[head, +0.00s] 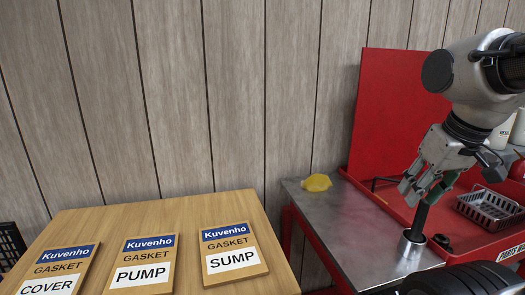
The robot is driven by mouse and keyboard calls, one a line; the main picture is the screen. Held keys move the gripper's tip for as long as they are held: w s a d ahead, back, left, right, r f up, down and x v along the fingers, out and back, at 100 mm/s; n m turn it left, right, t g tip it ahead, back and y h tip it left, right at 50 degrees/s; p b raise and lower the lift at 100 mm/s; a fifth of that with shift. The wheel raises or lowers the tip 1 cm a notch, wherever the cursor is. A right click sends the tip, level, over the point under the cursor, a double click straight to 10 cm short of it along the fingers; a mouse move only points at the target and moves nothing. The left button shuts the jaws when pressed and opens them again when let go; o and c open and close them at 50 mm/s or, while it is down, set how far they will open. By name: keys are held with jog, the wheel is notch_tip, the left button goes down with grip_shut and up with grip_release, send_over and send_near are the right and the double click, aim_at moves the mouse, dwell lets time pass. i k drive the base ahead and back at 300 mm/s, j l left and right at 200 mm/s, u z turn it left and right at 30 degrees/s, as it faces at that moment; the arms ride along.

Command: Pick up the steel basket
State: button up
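The steel basket (490,208), a grey openwork basket, sits on the red surface at the right. Its right end is close to the picture edge and its inside looks mostly empty. My gripper (420,190) hangs to the left of the basket and apart from it, pointing down and to the left. Its fingers are spread with a gap between them. A dark upright rod (419,220) and a bit of green show behind or beside the fingers; I cannot tell how near they are.
The rod stands in a steel cup (408,248) on the metal bench (340,235). A yellow lump (317,182) lies at the bench's back. A red panel (385,110) rises behind. A wooden table (190,212) at left bears gasket packs (232,252). A black round part (460,282) is at lower right.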

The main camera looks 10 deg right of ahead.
aim_at(493, 212)
jog(key=k+l, duration=0.45)
jog(key=l, duration=1.25)
jog(key=k+l, duration=0.15)
jog(key=l, duration=0.55)
jog(key=i+l, duration=0.2)
jog(key=l, duration=0.15)
jog(key=i+l, duration=0.15)
jog(key=l, duration=0.25)
jog(key=i+l+z, duration=0.1)
jog(key=l, duration=0.25)
jog(key=i+l, duration=0.1)
jog(key=i, duration=0.3)
